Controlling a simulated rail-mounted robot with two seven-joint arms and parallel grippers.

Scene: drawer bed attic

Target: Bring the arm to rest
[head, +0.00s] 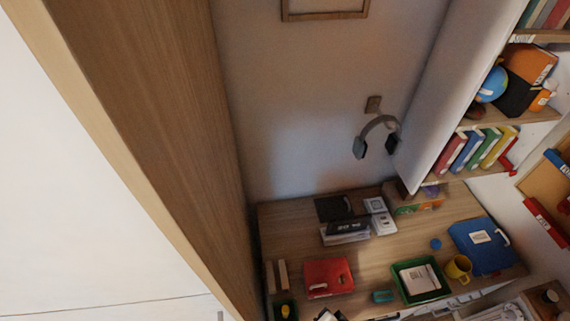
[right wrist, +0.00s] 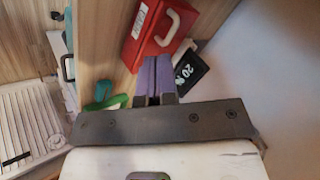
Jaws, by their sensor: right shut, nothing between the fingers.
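My right gripper (right wrist: 157,80) shows in the right wrist view with its two purple-grey fingers closed together and nothing between them. Beyond the fingertips is a red case (right wrist: 160,32) with a pale handle. I cannot tell how far the fingers are from it. I cannot make out the right gripper in the head view. My left gripper is not in view.
Headphones (head: 377,135) hang on the wall. A wooden panel (head: 150,110) rises at the left.

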